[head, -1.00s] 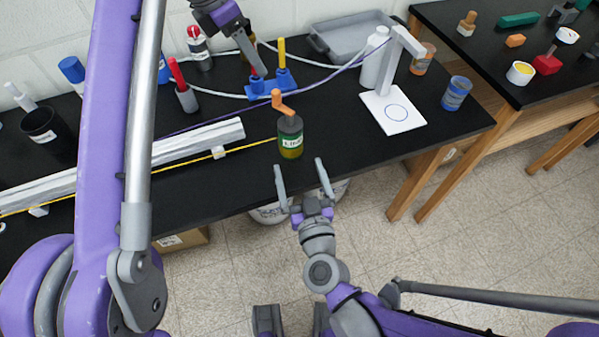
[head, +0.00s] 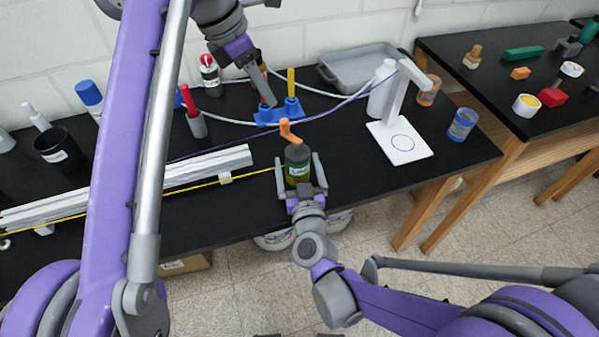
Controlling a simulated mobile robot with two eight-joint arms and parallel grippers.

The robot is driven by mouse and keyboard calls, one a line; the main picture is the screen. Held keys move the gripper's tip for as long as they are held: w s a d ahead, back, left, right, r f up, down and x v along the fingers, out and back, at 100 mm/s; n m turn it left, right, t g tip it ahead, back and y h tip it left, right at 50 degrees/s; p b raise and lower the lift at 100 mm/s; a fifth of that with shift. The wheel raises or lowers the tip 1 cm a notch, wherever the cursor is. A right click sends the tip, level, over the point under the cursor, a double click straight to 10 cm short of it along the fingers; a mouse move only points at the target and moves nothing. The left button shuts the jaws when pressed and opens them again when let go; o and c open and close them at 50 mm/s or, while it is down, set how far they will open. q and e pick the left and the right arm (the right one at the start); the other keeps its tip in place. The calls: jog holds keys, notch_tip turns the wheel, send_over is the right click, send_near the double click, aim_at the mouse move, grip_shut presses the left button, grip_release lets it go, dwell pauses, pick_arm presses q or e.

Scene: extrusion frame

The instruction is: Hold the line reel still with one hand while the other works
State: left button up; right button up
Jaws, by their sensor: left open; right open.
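The line reel (head: 297,163) is a dark green cylinder with a label and an orange crank (head: 290,132) on top. It stands upright near the front edge of the black table. A yellow line (head: 240,178) runs left from it along the white extrusion (head: 205,166). My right gripper (head: 301,172) is open, with one finger on each side of the reel; I cannot tell whether they touch it. My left gripper (head: 268,90) is above the table behind the reel, near the blue stand; it is open, and its far finger is partly hidden.
The blue stand (head: 278,114) with upright pegs is behind the reel. A white stand (head: 400,143), a white bottle (head: 381,90) and a blue jar (head: 462,124) are to the right. A grey tray (head: 360,62) lies at the back. A second table (head: 490,85) is at the right.

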jog(key=shift+c, duration=0.3)
jog(key=c, duration=1.4)
pick_arm(q)
jog(key=shift+a+f, duration=0.1)
jog(key=shift+a, duration=0.05)
jog(key=c, duration=0.4)
jog(key=a, duration=0.1)
jog(key=a+f+m+h, duration=0.1)
jog(key=a, duration=0.1)
jog(key=a+f+g+h, duration=0.1)
jog(key=shift+w+a, duration=0.25)
jog(key=shift+w, duration=0.1)
grip_shut()
jog(key=m+h, duration=0.3)
send_near(281, 132)
jog(key=shift+m, duration=0.3)
jog(key=x, duration=0.4)
jog(key=shift+w+f, duration=0.3)
jog(key=shift+f, duration=0.1)
jog(key=shift+d, duration=0.5)
